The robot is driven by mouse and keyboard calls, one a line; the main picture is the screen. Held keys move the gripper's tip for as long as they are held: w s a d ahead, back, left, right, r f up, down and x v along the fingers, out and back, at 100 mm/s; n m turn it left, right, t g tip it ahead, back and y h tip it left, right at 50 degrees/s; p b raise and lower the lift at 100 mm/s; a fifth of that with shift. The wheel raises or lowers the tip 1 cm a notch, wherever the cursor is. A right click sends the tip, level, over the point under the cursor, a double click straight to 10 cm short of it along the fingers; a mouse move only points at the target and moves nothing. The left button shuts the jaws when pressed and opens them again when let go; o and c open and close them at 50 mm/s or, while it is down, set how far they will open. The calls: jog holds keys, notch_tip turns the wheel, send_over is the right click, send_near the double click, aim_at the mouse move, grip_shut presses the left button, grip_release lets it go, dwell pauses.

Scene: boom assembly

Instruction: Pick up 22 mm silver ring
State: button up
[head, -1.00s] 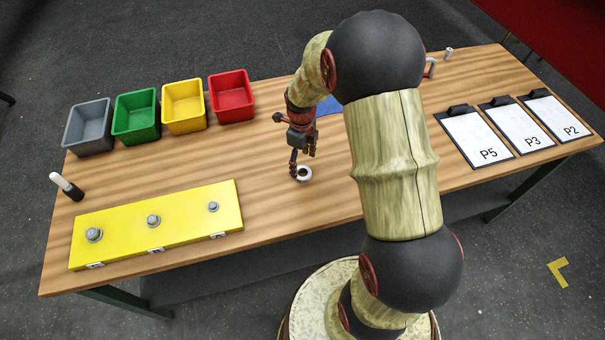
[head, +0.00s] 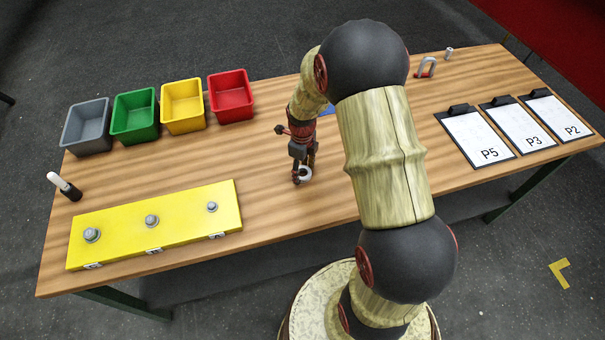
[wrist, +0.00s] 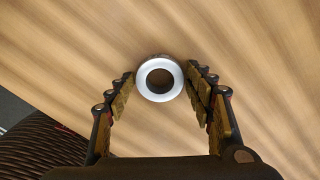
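The silver ring (head: 306,174) is on the wooden table, close to the fingertips of my gripper (head: 302,178), which partly cover it in the head view. In the wrist view, the ring (wrist: 144,90) is a bright band with a dark centre, seen from above. It sits between the tips of my gripper (wrist: 160,74). One finger stands on each side, spread apart, with only narrow gaps to the ring. Whether either fingertip touches it is hard to tell.
A yellow block (head: 185,231) with several bolts lies front left. Grey (head: 88,150), green, yellow and red bins stand behind it. Clipboards (head: 478,155) lie at the right. A shackle (head: 426,68) stands at the back. The table around the ring is clear.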

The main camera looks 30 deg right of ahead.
jog(key=c, duration=1)
jog(key=shift+c, duration=0.5)
